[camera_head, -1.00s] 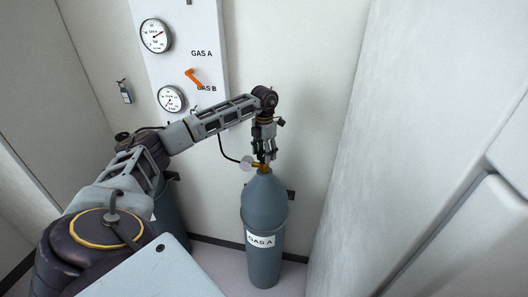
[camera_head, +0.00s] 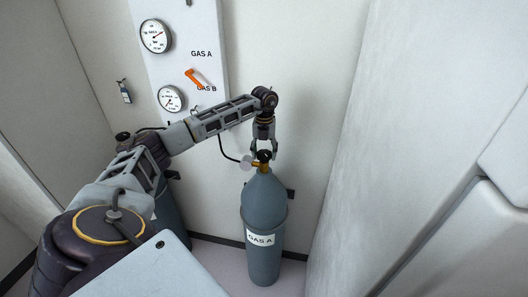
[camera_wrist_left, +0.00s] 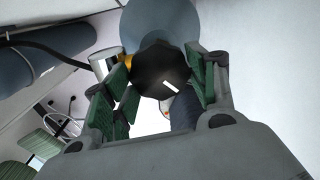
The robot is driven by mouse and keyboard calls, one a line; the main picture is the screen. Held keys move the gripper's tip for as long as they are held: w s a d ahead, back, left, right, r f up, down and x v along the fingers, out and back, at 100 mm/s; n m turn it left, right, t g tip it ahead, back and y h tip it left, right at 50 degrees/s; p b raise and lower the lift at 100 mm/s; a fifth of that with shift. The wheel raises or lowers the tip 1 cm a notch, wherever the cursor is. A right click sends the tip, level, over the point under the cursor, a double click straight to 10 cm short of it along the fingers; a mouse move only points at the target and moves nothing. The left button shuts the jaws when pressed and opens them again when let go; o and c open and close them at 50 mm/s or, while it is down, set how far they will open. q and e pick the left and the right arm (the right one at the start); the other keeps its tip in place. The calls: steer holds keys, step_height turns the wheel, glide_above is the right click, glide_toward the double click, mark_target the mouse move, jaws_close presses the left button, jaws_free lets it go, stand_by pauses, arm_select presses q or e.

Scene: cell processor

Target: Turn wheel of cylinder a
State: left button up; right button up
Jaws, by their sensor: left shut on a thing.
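The grey cylinder labelled GAS A (camera_head: 264,205) stands upright on the floor by the back wall. On its brass valve (camera_head: 264,167) sits a small black wheel (camera_head: 264,155). My left gripper (camera_head: 263,150) points down over the wheel, with a finger on either side of it. In the left wrist view the black wheel (camera_wrist_left: 160,72), with a white mark, lies between the green-padded fingers, and the left gripper (camera_wrist_left: 163,82) is shut on it. The cylinder's shoulder (camera_wrist_left: 160,20) shows behind the wheel. My right gripper is not in view.
A white panel (camera_head: 180,60) on the wall carries two round gauges and an orange handle (camera_head: 196,78). A dark hose (camera_head: 227,150) runs to the valve. Another cylinder (camera_head: 168,205) stands behind my left arm. A pale wall (camera_head: 400,130) bounds the right side.

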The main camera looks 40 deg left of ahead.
mark_target(264, 153)
arm_select(q)
steer(key=n, duration=0.5)
steer(key=shift+w+r+p, duration=0.1)
steer(key=shift+r+p, duration=0.05)
steer(key=shift+p, duration=0.2)
steer(key=shift+n, duration=2.4)
steer(key=o, duration=1)
step_height(264, 153, up, 12)
